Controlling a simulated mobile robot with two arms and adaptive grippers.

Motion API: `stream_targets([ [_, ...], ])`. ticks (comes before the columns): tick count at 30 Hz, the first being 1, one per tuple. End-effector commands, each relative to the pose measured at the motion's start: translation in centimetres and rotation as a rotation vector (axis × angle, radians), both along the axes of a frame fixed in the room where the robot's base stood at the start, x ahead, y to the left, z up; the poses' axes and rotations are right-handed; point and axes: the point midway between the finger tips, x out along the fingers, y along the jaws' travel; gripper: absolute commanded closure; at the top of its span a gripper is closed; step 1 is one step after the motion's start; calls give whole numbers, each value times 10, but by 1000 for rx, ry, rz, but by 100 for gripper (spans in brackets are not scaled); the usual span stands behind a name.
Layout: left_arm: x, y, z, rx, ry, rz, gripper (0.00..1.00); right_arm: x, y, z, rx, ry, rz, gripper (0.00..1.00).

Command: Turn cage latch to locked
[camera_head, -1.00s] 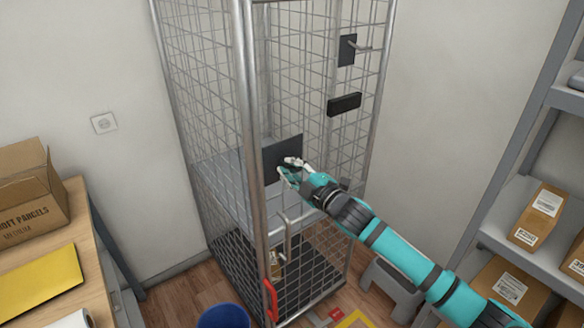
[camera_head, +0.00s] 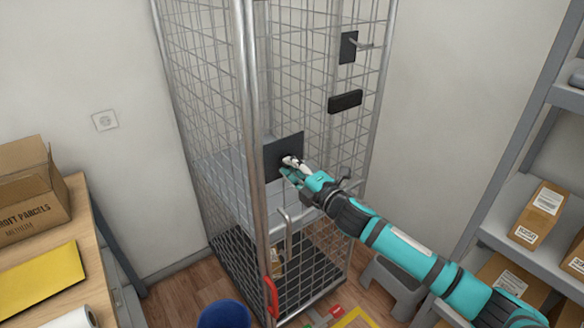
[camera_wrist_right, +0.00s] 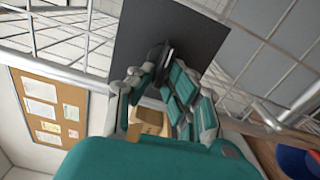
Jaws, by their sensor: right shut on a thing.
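The tall wire cage (camera_head: 247,130) stands in the middle of the head view. A dark square plate (camera_head: 283,145) is on its front, and it fills the upper middle of the wrist view (camera_wrist_right: 175,28). A black latch handle (camera_wrist_right: 166,56) stands out from this plate in the wrist view. My right gripper (camera_head: 291,167) is at the plate's lower right, with its fingers (camera_wrist_right: 158,88) shut on the latch handle. The fingers hide part of the handle, and its exact angle is hard to tell. My left gripper is not in view.
A smaller dark plate with a lever (camera_head: 348,48) and a black block (camera_head: 345,102) are higher on the cage. A red handle (camera_head: 271,297) is low at the front. A shelf with parcels (camera_head: 541,212) stands right, a table with a carton (camera_head: 30,205) left. A grey stool (camera_head: 392,285) stands under my arm.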

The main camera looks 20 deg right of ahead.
Motion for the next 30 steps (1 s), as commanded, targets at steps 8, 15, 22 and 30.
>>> stream_targets([
  [8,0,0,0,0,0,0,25,0,0,-2,-7,1,0,100],
  [15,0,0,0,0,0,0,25,0,0,-1,-4,1,0,66],
  [22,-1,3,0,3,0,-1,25,-1,0,-1,-2,0,0,66],
  [30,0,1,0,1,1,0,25,-34,-12,-3,-6,3,2,66],
])
